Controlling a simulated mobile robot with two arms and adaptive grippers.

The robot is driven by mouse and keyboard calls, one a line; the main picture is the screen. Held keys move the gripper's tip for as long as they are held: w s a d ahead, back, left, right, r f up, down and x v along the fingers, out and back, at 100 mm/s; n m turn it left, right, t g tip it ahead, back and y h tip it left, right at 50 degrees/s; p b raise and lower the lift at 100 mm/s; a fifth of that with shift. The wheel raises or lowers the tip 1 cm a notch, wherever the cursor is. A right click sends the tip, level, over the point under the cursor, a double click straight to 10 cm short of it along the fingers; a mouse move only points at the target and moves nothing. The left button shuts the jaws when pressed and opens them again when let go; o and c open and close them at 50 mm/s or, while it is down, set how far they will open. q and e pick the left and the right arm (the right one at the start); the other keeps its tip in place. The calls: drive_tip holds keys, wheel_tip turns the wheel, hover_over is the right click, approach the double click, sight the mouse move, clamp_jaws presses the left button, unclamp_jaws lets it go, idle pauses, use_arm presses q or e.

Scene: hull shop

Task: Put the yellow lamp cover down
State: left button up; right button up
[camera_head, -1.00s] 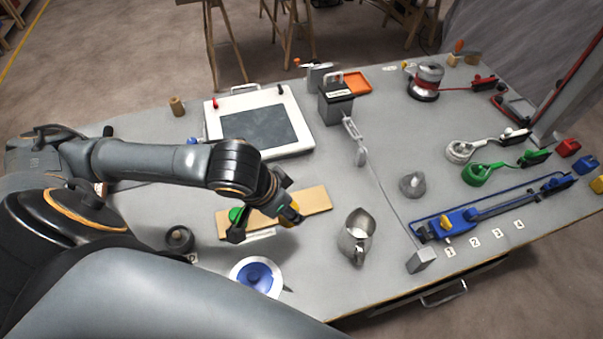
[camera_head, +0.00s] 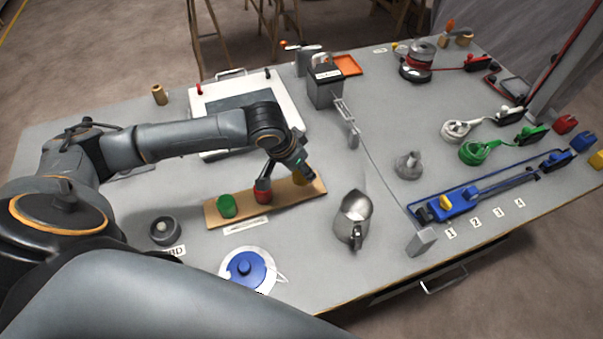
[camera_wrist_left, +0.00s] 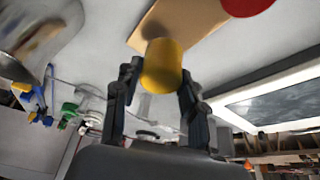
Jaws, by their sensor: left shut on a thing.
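The yellow lamp cover (camera_wrist_left: 162,66) is between the two fingers of my left gripper (camera_wrist_left: 160,80), which is shut on it, in the left wrist view. In the head view my left gripper (camera_head: 287,178) is over the right part of a wooden board (camera_head: 318,189), and the yellow cover (camera_head: 299,178) shows only in part behind a finger. The cover's far end meets the board in the wrist view; I cannot tell if it touches. A green cover (camera_head: 226,206) and a red cover (camera_head: 263,192) stand on the board to the left. My right gripper is not in view.
A metal pitcher (camera_head: 353,219) stands right of the board. A white-rimmed dish with a blue piece (camera_head: 245,270) is in front of it. A white-framed panel (camera_head: 200,108) lies behind. A dark grey ring-shaped part (camera_head: 164,231) is at the left.

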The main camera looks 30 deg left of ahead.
sight(301, 176)
use_arm(q)
drive_tip(key=shift+w+f+p, duration=0.15)
drive_tip(key=shift+f+p, duration=0.2)
drive_tip(key=shift+f, duration=1.4)
drive_tip(key=o, duration=0.9)
drive_tip(key=shift+f, duration=0.1)
drive_tip(key=shift+o, duration=0.2)
drive_tip(key=v, duration=1.2)
